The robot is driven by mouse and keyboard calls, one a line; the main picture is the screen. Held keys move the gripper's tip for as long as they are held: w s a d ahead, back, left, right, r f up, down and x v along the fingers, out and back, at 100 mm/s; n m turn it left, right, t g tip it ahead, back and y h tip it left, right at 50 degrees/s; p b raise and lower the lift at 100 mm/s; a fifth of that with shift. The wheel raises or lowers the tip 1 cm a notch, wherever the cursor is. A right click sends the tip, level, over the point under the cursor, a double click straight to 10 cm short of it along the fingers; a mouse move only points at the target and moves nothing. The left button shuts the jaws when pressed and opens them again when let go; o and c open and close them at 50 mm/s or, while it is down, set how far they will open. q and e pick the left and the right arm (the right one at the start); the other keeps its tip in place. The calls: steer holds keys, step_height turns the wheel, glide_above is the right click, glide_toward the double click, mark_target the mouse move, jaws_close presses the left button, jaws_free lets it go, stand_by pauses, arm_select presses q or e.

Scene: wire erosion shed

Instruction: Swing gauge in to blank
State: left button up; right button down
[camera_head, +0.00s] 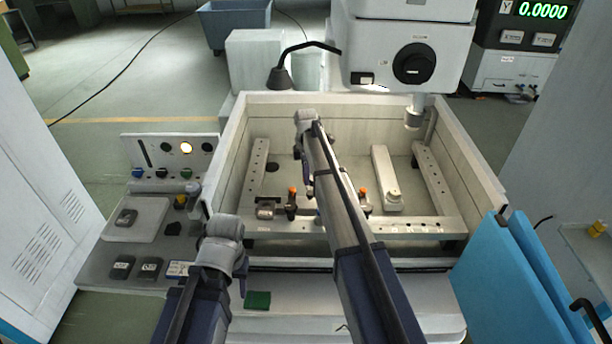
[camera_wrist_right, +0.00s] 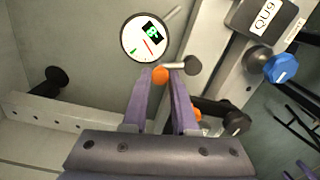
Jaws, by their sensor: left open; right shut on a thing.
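In the right wrist view a round white dial gauge (camera_wrist_right: 145,38) faces up, with a metal stem on its upper right. My right gripper (camera_wrist_right: 163,71) is shut at an orange knob (camera_wrist_right: 160,76) just below the dial; the fingertips cover part of it. A dark block labelled "QU9" (camera_wrist_right: 262,18) lies right of the gauge, apart from it. In the head view my right gripper (camera_head: 309,190) is low in the tank, and my right arm hides the gauge. A small metal-and-dark block (camera_head: 267,209) sits on the front rail. My left gripper (camera_head: 243,288) is open, partly hidden, before the tank.
The machine tank (camera_head: 228,155) has raised walls around the rails. The machine head (camera_head: 400,55) overhangs its back. Another orange-topped part (camera_head: 364,192) stands right of my right arm. A control panel (camera_head: 170,156) stands left; a blue panel (camera_head: 505,285) is front right.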

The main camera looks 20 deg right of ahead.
steer(key=shift+d+m, duration=0.1)
steer(key=shift+m, duration=0.2)
stand_by(0.5)
steer(key=shift+s+d+m, duration=0.3)
steer(key=shift+d+m, duration=0.3)
steer(key=shift+m, duration=1.15)
steer(key=shift+s+d+m, duration=0.25)
steer(key=shift+d+m, duration=0.4)
steer(key=shift+m, duration=1.05)
steer(key=shift+s+d+m, duration=0.3)
steer(key=shift+d+m, duration=0.3)
steer(key=shift+m, duration=1.15)
steer(key=c, duration=0.7)
jaws_free()
steer(key=shift+r, duration=0.1)
